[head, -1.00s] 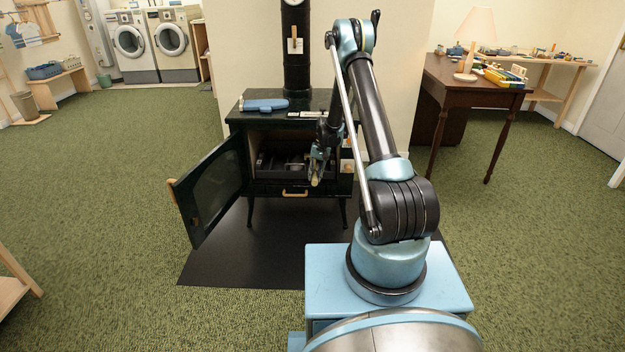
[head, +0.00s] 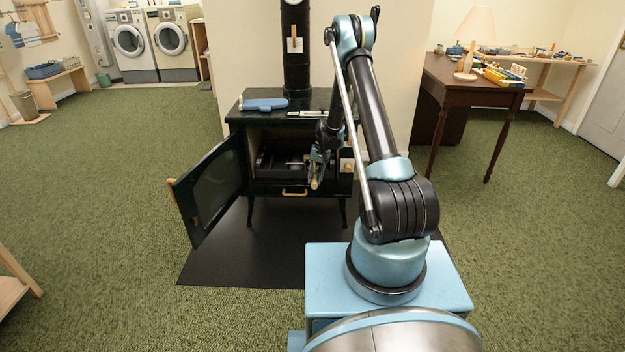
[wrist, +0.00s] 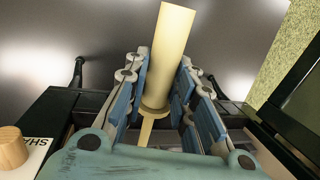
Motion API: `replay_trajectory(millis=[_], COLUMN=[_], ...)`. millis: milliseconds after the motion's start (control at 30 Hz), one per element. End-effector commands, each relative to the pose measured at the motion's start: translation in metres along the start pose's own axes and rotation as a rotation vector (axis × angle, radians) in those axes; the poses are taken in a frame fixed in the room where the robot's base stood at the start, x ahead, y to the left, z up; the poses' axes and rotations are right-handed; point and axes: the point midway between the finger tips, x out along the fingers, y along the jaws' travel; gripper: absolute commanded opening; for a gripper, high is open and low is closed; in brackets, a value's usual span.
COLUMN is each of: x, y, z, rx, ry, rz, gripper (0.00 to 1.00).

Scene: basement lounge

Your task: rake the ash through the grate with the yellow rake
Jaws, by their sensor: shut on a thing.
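The black stove (head: 262,118) stands ahead with its glass door (head: 212,190) swung open to the left. Inside the firebox a dark grate (head: 275,167) shows in part, and the ash cannot be made out clearly. My gripper (head: 318,166) is at the right part of the stove opening. It is shut on the pale yellow handle of the rake (wrist: 168,55), between blue-padded fingers. The thick handle end points out of the stove, and a thinner shaft runs back between the fingers. The rake's head is hidden.
A blue-grey tool (head: 264,104) lies on the stove top. A wooden knob (wrist: 10,146) beside a partly readable label sits on the stove front. A dark mat (head: 250,255) lies under the stove. A desk (head: 450,82) with a lamp stands at the right.

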Motion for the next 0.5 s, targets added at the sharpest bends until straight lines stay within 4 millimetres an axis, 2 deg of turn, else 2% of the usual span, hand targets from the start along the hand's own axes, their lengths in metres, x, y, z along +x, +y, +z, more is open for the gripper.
replay_trajectory(millis=[300, 500], x=[-0.001, -0.002], y=[0.0, 0.0], z=[-0.028, -0.038], rx=[0.001, 0.001], ry=[0.0, 0.0], rz=[0.0, 0.0], gripper=[0.0, 0.0])
